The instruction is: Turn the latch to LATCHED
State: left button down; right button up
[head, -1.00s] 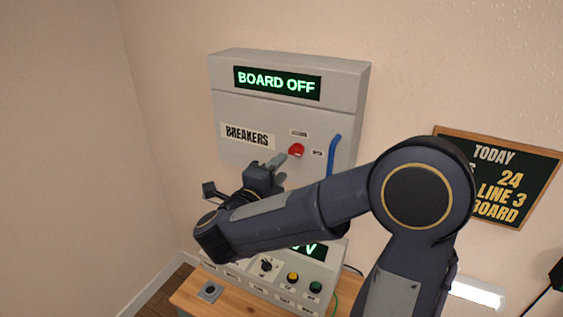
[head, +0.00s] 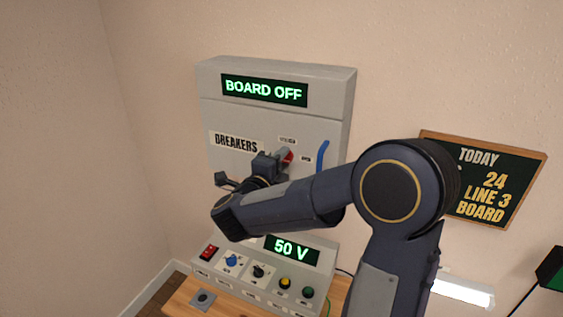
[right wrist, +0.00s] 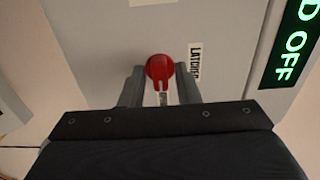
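The red latch (head: 285,156) is on the upper front of the grey breaker panel (head: 318,140). In the right wrist view the latch (right wrist: 160,68) has a round red head, with a narrow part pointing down toward my gripper. A label reading LATCHED (right wrist: 195,58) is to its right there. My right gripper (head: 280,160) is at the latch. In the right wrist view its two fingers (right wrist: 160,88) are apart, one on each side of the latch, with small gaps that look clear. My left gripper is not in view.
The panel's display (head: 264,90) reads BOARD OFF. A blue handle (head: 323,156) is close right of the latch. Below, a console shows 50 V (head: 291,250), with a red switch (head: 209,252) and several knobs. A chalkboard (head: 490,185) hangs at the right.

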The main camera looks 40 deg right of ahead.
jog(key=shift+c, duration=0.5)
jog(key=shift+n, duration=0.3)
jog(key=shift+n+p, duration=6.7)
jog(key=shift+n, duration=2)
